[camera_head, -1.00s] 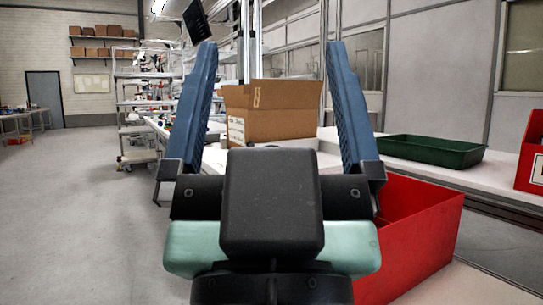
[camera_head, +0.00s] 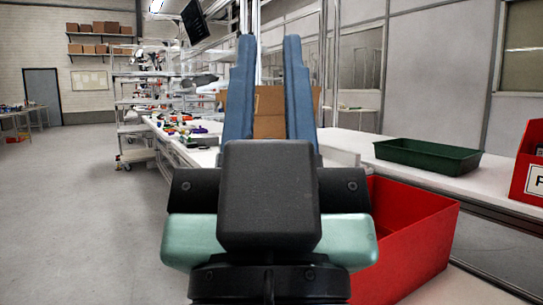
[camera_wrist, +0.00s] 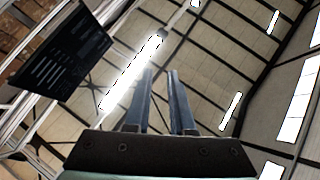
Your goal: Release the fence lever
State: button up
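My gripper (camera_head: 268,85) fills the middle of the head view, its two blue fingers pointing up. The fingers are partly closed, with a narrow gap between them and nothing held. In the wrist view my gripper (camera_wrist: 160,90) points toward the ceiling, and the gap between the fingers is empty. I cannot make out a fence lever or a helmet shell in either view.
A cardboard box (camera_head: 270,123) stands on the bench behind my fingers. A red bin (camera_head: 415,240) is at the right, close to my gripper. A green tray (camera_head: 428,155) lies on the white bench. A dark monitor (camera_head: 195,20) hangs above. The floor at left is clear.

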notch_tip(320, 180, up, 44)
jog(key=p, duration=4.2)
jog(key=shift+r, duration=0.15)
grip_shut()
jog(key=shift+w, duration=0.1)
